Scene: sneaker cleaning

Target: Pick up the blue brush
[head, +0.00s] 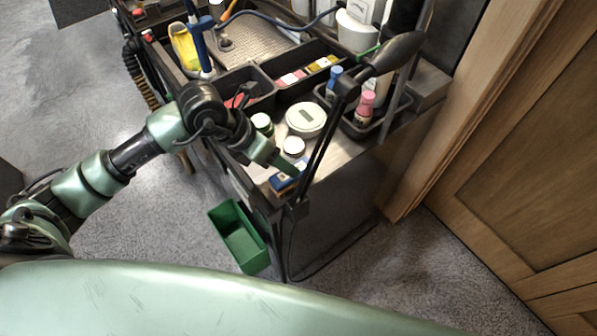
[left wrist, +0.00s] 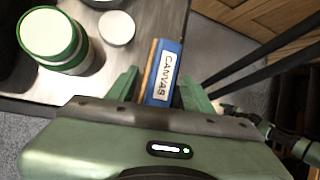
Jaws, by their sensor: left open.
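The blue brush (head: 284,184) lies at the near corner of the cart top in the head view. In the left wrist view, the brush (left wrist: 160,75) shows a blue body with a white label reading CANVAS and a wooden strip along its left side. My left gripper (head: 286,168) is at the brush, partly covering it in the head view. In the left wrist view, the green fingers of this gripper (left wrist: 160,92) are apart, one on each side of the brush. I cannot tell whether they touch it. My right gripper is not in view.
A white-lidded green jar (left wrist: 50,38) and a round white lid (left wrist: 116,28) stand left of the brush. A black lamp pole (head: 325,140) rises close to its right. A larger white tub (head: 306,119) stands behind. A green bin (head: 240,238) is below the cart's edge.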

